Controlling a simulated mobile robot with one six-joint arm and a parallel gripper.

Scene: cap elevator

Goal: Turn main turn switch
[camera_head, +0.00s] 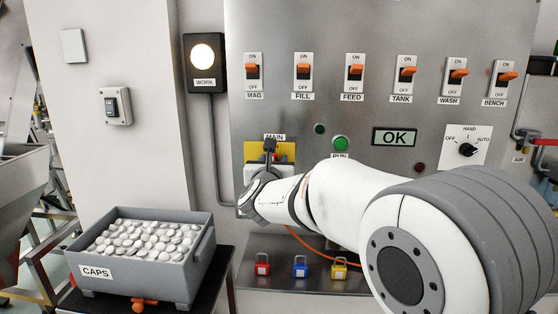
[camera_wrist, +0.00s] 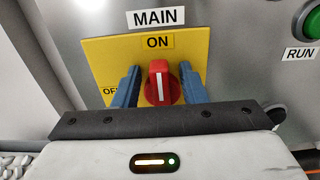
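The main turn switch (camera_wrist: 159,84) is a red knob with a white line on a yellow plate (camera_wrist: 110,52) in the wrist view. Its white line stands upright, toward the ON label. My gripper (camera_wrist: 158,86) has one blue finger on each side of the knob. The fingers are apart, with a narrow gap visible on each side. The OFF label at left is partly hidden by a finger. In the head view my gripper (camera_head: 269,152) is in front of the yellow plate (camera_head: 284,149) under the MAIN label, and the red knob is hidden behind it.
A panel (camera_head: 300,125) carries several orange toggles above, a green RUN button (camera_head: 341,143), an OK display (camera_head: 394,138) and a HAND selector (camera_head: 467,150). A grey CAPS bin (camera_head: 150,275) stands at left.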

